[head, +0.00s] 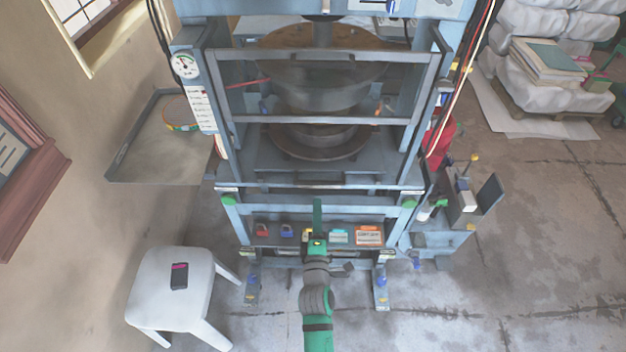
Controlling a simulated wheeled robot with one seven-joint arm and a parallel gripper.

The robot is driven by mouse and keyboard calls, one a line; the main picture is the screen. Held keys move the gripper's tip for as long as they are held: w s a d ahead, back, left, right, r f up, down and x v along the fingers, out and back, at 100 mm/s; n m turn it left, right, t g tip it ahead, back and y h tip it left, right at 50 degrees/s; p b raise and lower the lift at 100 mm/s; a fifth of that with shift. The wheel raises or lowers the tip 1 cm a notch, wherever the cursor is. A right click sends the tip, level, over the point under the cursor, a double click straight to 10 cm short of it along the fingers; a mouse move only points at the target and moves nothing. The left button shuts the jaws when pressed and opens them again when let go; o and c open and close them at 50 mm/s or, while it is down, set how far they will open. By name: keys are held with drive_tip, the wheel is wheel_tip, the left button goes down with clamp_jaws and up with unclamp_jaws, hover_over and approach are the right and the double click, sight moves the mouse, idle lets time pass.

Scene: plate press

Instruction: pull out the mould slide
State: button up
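The blue-grey press (216,140) stands straight ahead. A framed guard (330,119) with crossbars spans its front, with the large round metal ram behind it. Low inside, a round dark mould part (318,146) rests on a flat blue-grey plate (275,168), which looks like the mould slide. The guard's bars and lower edge partly cover it. My green gripper (317,203) is in front of the press, below the guard and over the front shelf. It appears apart from the slide. It is seen from above, so its finger gap is hidden.
The front shelf holds padlocks and small boxes (369,236). A white stool (170,290) with a dark handheld device stands at left front. A side tray (150,150) is left of the press. A control stand (466,200) is at right.

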sight(319, 181)
drive_tip(key=shift+w+d, duration=0.2)
drive_tip(key=shift+w, duration=5.15)
